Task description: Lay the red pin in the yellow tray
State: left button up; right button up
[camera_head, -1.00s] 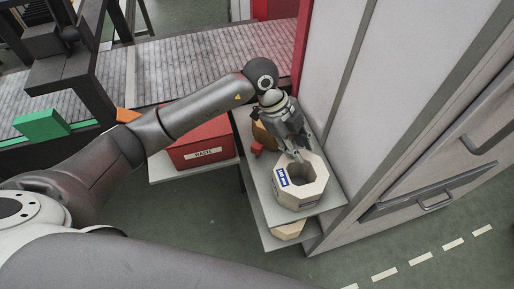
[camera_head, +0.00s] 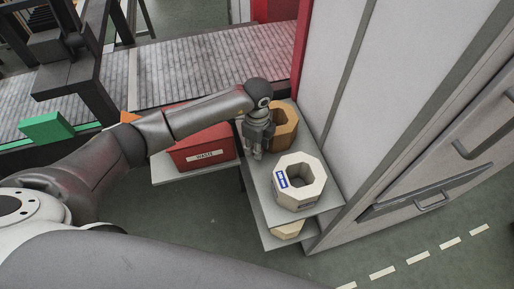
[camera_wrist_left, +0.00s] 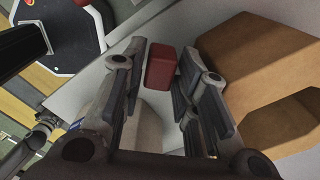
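A small red pin (camera_wrist_left: 160,67) shows in the left wrist view as a short red block on the grey shelf, between the fingertips of my left gripper (camera_wrist_left: 161,60). The fingers are spread on either side of it, with a gap at least on the left. In the head view my left gripper (camera_head: 257,156) points down at the shelf and hides the pin. A yellow-brown octagonal tray (camera_head: 290,117) stands just right of and behind the gripper; its side also shows in the left wrist view (camera_wrist_left: 235,60). My right gripper is not in view.
A cream octagonal container (camera_head: 312,190) with a blue label stands at the front of the shelf (camera_head: 262,200). A red waste box (camera_head: 205,150) sits to the left. A grey cabinet (camera_head: 400,120) closes off the right side. A conveyor (camera_head: 200,65) runs behind.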

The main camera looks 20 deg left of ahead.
pick_arm(q)
jog(key=shift+f, duration=1.35)
jog(key=c, duration=0.6)
grip_shut()
jog(key=shift+r, duration=0.2)
